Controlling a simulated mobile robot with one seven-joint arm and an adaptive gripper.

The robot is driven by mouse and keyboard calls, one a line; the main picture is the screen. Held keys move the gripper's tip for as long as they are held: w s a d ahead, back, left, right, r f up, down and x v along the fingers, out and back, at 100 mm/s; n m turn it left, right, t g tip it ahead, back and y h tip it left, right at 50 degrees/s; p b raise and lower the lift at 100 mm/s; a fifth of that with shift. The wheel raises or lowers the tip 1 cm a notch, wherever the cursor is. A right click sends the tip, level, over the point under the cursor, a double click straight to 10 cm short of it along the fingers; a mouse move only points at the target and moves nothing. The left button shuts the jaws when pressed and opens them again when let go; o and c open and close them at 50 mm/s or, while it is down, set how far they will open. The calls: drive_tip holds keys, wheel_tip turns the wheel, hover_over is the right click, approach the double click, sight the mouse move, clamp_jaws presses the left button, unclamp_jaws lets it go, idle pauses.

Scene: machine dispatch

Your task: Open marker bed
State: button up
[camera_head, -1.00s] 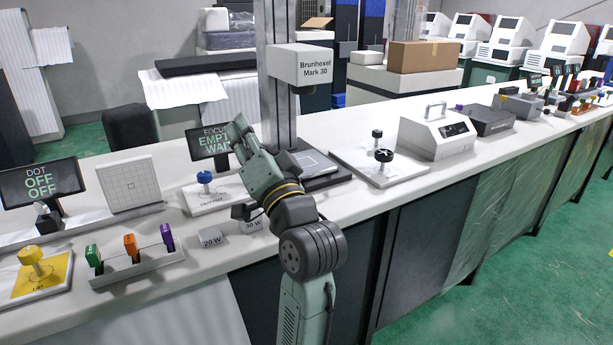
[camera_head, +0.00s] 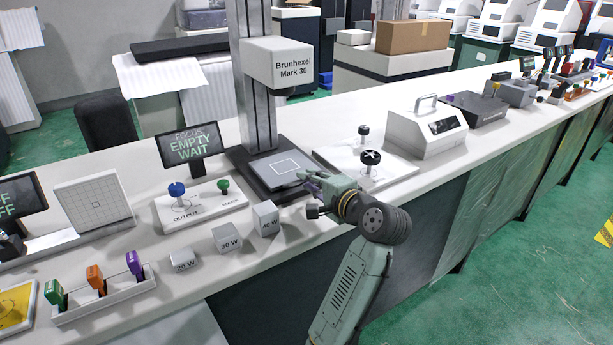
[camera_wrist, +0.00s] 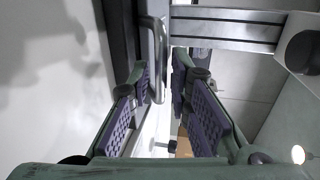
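The Brunhexel Mark 30 marker (camera_head: 278,62) stands on the bench with its head above the marker bed (camera_head: 262,170), a dark flat bed with a pale square outline. My gripper (camera_head: 308,181) is at the bed's front right edge and hides part of it. In the wrist view, my gripper (camera_wrist: 163,75) is open with a clear gap between its purple-padded fingers. A grey metal handle (camera_wrist: 156,45) lies at the gap, nearer the left fingertip. I cannot tell whether a finger touches it. The focus screen (camera_head: 192,147) reads EMPTY WAIT.
The output/mark button panel (camera_head: 200,214) is left of the bed. Blocks labelled 20 W (camera_head: 184,261), 30 W (camera_head: 228,238) and 40 W (camera_head: 266,218) stand in front. A white plate with black knobs (camera_head: 335,157) and a handled white box (camera_head: 424,133) are to the right.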

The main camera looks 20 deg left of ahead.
drive_tip(key=shift+x, duration=1.1)
clamp_jaws()
